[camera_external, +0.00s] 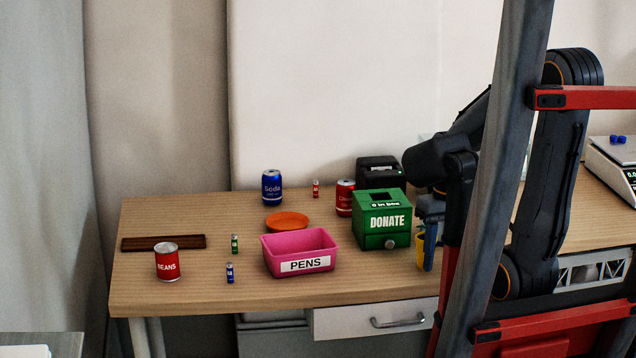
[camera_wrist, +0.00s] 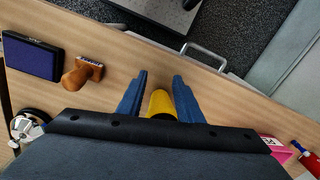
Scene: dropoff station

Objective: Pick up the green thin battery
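The green thin battery (camera_external: 235,243) stands upright on the table, left of the pink PENS bin (camera_external: 301,273), in the external view. I do not make it out in the wrist view. My gripper (camera_external: 430,248) is far to its right, beyond the green DONATE box (camera_external: 383,222), pointing down. In the wrist view my gripper (camera_wrist: 160,84) has its two blue fingers wide apart, with a yellow object (camera_wrist: 162,103) showing between them; I cannot tell whether they touch it.
A blue battery (camera_external: 230,272) and a red beans can (camera_external: 167,262) stand near the green one. An orange plate (camera_external: 287,221), blue soda can (camera_external: 271,187) and small red battery (camera_external: 316,188) are behind. A brown board (camera_external: 164,242) lies left.

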